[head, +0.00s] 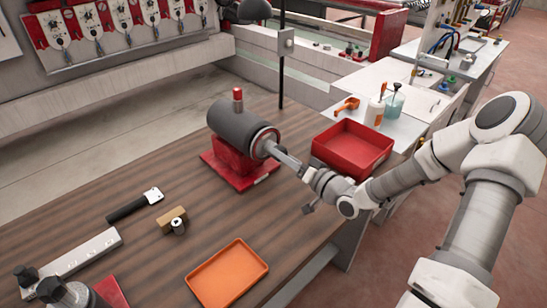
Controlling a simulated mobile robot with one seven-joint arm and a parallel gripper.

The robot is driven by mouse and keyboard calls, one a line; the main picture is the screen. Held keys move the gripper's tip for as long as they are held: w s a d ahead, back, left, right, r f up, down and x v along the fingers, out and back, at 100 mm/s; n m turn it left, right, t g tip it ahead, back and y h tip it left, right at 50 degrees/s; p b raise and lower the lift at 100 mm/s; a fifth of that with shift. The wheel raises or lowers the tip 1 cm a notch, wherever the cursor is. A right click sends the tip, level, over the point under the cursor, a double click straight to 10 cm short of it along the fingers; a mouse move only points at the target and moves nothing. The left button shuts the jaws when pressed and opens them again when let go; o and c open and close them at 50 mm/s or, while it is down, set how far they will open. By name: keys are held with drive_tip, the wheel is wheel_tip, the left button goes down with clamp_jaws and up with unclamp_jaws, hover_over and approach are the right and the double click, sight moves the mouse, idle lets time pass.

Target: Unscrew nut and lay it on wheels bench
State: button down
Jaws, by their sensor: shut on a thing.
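A dark grey cylindrical machine head (243,128) with a red base and a red knob on top stands on the brown wooden bench (150,165). Its round front face points to the right, toward my arm. My gripper (272,150) reaches in from the right, its end against the middle of this face. It is shut on the nut there. The nut itself is hidden by the fingers and too small to make out. I cannot tell from this view whether it still sits on the thread. No label shows which bench is the wheels bench.
An orange tray (228,274) lies empty at the bench's front. A red bin (352,149) stands right of the machine. Bottles (394,104) stand behind the bin.

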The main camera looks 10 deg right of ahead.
drive_tip(key=n+b, duration=2.2)
drive_tip(key=b, duration=0.2)
drive_tip(key=shift+c, duration=2.2)
unclamp_jaws()
